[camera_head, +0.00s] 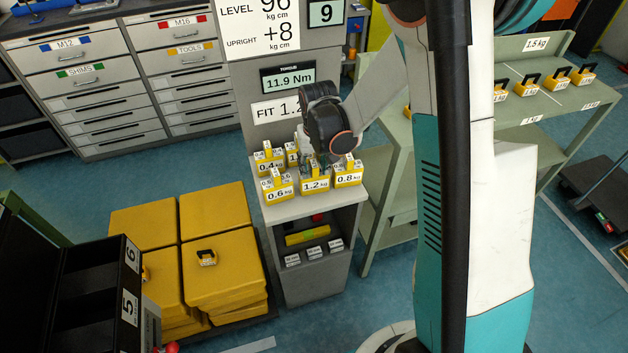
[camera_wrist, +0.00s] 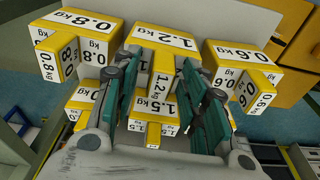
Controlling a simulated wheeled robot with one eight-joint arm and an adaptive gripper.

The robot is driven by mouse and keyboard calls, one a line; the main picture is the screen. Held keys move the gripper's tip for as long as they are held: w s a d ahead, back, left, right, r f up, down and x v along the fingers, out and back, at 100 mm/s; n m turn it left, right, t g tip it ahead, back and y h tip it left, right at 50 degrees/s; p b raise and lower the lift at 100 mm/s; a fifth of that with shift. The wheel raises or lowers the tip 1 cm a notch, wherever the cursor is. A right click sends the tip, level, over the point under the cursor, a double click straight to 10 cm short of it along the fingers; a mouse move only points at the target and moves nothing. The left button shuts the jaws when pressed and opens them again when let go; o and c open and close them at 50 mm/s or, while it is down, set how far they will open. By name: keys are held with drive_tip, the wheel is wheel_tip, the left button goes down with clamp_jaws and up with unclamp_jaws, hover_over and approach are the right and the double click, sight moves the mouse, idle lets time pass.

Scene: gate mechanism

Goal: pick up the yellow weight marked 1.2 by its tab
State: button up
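The yellow weight marked 1.2 kg (camera_head: 315,186) stands at the front middle of a grey shelf top, between the 0.6 and 0.8 weights. In the wrist view its block (camera_wrist: 165,38) and upright tab (camera_wrist: 161,72) show clearly. My gripper (camera_wrist: 163,66) is open, with one finger on each side of this tab. Gaps show between the tab and both fingers, and nothing is held. In the head view my gripper (camera_head: 319,160) is just above and behind the 1.2 weight, partly hidden by my wrist.
The 0.8 weight (camera_head: 347,175) and 0.6 weight (camera_head: 278,190) stand close on either side. A 1.5 weight (camera_wrist: 153,119) lies close beyond the tab, between my fingers' lower parts. The 0.4 weight (camera_head: 268,160) is behind. A grey panel (camera_head: 290,120) rises behind the shelf top.

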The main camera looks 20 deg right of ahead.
clamp_jaws()
